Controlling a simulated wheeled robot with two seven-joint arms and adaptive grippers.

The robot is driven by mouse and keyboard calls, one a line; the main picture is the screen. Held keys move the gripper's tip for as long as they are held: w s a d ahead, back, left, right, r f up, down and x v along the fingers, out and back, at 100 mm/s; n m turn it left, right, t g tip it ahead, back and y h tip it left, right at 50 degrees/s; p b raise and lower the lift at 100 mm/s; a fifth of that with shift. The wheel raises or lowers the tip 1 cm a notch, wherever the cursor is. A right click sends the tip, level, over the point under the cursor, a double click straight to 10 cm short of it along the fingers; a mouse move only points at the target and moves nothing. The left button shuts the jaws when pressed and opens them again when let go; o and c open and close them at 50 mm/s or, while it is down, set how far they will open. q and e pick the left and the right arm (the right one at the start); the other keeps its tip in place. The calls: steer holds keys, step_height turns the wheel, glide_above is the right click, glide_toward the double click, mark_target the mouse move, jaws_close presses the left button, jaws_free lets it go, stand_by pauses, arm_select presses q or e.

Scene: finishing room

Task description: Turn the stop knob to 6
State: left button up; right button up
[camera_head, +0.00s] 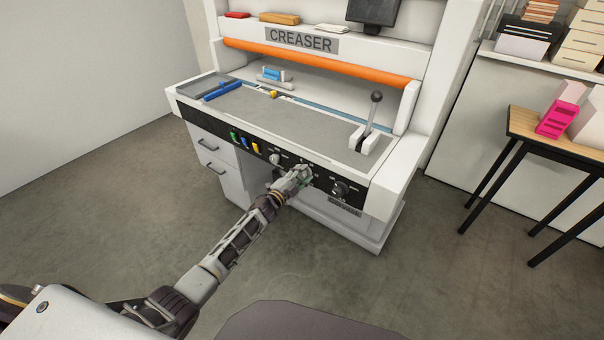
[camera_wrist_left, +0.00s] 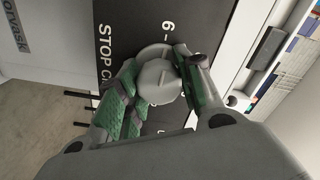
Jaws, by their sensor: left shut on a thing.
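The grey round stop knob (camera_wrist_left: 158,84) is on the black panel (camera_wrist_left: 125,18) in the left wrist view. White "STOP" lettering runs along its left, and a "6" with a tick is printed above it. My left gripper (camera_head: 305,178) is at the front panel of the creaser (camera_head: 280,108) in the head view. In the left wrist view, its green-padded fingers (camera_wrist_left: 162,92) are shut on the knob from both sides. The fingers hide part of the scale, and I cannot tell the knob's exact setting. In the head view my gripper covers the knob. My right gripper is not in view.
A pale knob (camera_head: 274,160) is left of my gripper and a black knob (camera_head: 340,188) right of it. Coloured switches (camera_head: 245,143) are farther left. A lever (camera_head: 372,118) stands on the worktop. A wooden table (camera_head: 545,140) is at the right. The floor before the machine is clear.

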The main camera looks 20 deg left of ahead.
arm_select(q)
steer(key=shift+f, duration=0.1)
stand_by(0.4)
steer(key=o, duration=1)
steer(key=shift+o, duration=0.2)
steer(key=shift+v, duration=0.9)
steer(key=v, duration=1)
steer(key=shift+s, duration=0.15)
